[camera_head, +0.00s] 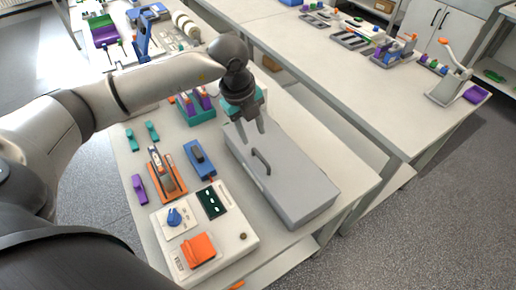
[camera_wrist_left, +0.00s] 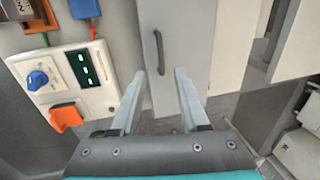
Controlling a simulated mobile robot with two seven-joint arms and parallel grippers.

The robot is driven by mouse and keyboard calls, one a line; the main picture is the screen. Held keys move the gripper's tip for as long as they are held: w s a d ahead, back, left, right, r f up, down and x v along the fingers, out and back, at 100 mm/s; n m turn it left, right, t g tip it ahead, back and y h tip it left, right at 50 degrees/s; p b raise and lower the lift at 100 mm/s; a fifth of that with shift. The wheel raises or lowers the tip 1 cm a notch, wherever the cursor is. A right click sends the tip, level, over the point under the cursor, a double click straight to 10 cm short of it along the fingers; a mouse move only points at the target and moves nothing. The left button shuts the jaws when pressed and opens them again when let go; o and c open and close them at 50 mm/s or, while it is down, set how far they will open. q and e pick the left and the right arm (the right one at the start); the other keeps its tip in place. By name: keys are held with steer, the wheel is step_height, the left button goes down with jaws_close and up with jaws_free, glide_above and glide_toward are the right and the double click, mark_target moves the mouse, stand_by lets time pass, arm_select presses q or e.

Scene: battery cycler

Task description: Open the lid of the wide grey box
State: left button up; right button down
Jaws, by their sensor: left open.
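The wide grey box (camera_head: 290,187) stands on the bench in the head view, right of the white control panel. Its lid is shut, with a dark bar handle (camera_head: 261,161) on top. The box also shows in the left wrist view (camera_wrist_left: 196,40), with its handle (camera_wrist_left: 158,52) ahead of the fingers. My left gripper (camera_head: 254,136) hangs over the back part of the box, behind the handle in the head view. In the left wrist view its two fingers (camera_wrist_left: 160,80) are spread with nothing between them. The gripper appears apart from the handle. My right gripper is in neither view.
The white panel (camera_head: 235,245) with a blue knob and an orange switch stands left of the box. A blue device (camera_head: 199,161), an orange tray (camera_head: 180,190) and a green rack (camera_head: 197,116) stand nearby. Another bench (camera_head: 340,85) lies beyond.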

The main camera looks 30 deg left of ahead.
mark_target(259, 155)
arm_select(q)
steer(key=f, duration=0.3)
steer(key=w+f, duration=0.1)
steer(key=f, duration=0.2)
steer(key=d+f, duration=0.1)
steer(key=f, duration=0.2)
steer(key=shift+w, duration=0.3)
steer(key=shift+c, duration=0.3)
jaws_close()
stand_by(0.6)
